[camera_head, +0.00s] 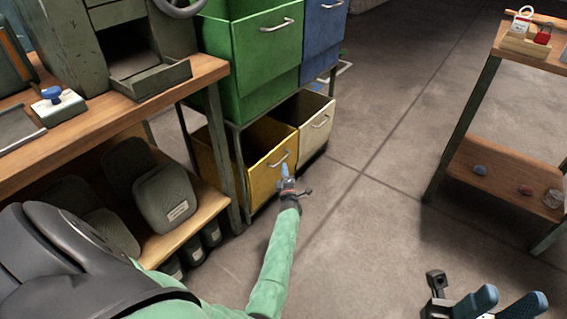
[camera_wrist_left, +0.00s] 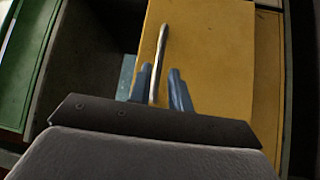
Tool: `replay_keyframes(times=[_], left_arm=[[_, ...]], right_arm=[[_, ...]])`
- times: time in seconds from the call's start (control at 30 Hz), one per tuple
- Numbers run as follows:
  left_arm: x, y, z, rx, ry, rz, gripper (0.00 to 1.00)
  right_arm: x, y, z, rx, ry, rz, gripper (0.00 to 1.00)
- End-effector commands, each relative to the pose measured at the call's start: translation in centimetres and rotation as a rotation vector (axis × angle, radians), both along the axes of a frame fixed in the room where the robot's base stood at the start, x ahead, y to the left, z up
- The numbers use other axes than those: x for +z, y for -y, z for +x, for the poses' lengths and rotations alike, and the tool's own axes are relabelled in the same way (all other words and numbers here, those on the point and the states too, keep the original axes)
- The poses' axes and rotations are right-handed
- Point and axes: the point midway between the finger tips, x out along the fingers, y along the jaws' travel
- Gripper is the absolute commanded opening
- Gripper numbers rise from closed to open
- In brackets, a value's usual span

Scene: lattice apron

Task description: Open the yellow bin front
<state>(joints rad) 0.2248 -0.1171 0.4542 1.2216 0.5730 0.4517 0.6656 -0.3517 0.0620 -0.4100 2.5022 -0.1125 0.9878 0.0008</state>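The yellow bin (camera_head: 264,180) stands low in the rack, below the green bin. Its dark inside shows behind the top edge of its front. A pale bar handle (camera_head: 279,159) is on that front. My left gripper (camera_head: 286,170) is at the handle. In the left wrist view the handle (camera_wrist_left: 161,45) passes between the two blue fingers (camera_wrist_left: 160,80), which stand apart with a gap visible on the right side. The yellow front (camera_wrist_left: 210,50) fills the middle of that view. My right gripper (camera_head: 513,294) is at the lower right, fingers apart and empty, far from the bin.
A cream bin (camera_head: 317,124) stands right beside the yellow one. Green bins (camera_head: 268,50) and a blue bin (camera_head: 322,35) are above. A wooden workbench (camera_head: 110,120) is at left, a shelf unit (camera_head: 500,175) at right. The floor (camera_head: 375,160) between is clear.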

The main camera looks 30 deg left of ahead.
Motion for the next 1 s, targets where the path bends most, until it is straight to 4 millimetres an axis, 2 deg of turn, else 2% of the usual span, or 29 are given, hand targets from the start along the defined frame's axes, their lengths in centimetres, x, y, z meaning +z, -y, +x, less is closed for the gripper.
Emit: replay_keyframes(times=[0.2,0.4,0.8,0.9,1.0], left_arm=[[0.4,-2.2,2.6,-0.001,0.0,0.001,0.2],[0.7,-3.5,4.2,-0.002,-0.002,0.002,0.2],[0.9,-4.0,4.7,-0.002,-0.002,0.002,0.2],[0.9,-4.0,4.7,-0.002,-0.002,0.002,0.02],[0.9,-3.9,4.7,-0.002,-0.002,0.002,0.0]], right_arm=[[-0.4,-0.2,0.1,0.013,0.002,0.007,0.36],[-0.5,-0.3,0.1,0.023,0.002,0.012,0.36],[-0.5,-0.4,0.1,0.028,0.001,0.013,0.36],[-0.5,-0.3,0.1,0.028,0.001,0.013,0.36],[-0.5,-0.3,0.1,0.027,0.001,0.013,0.36]])
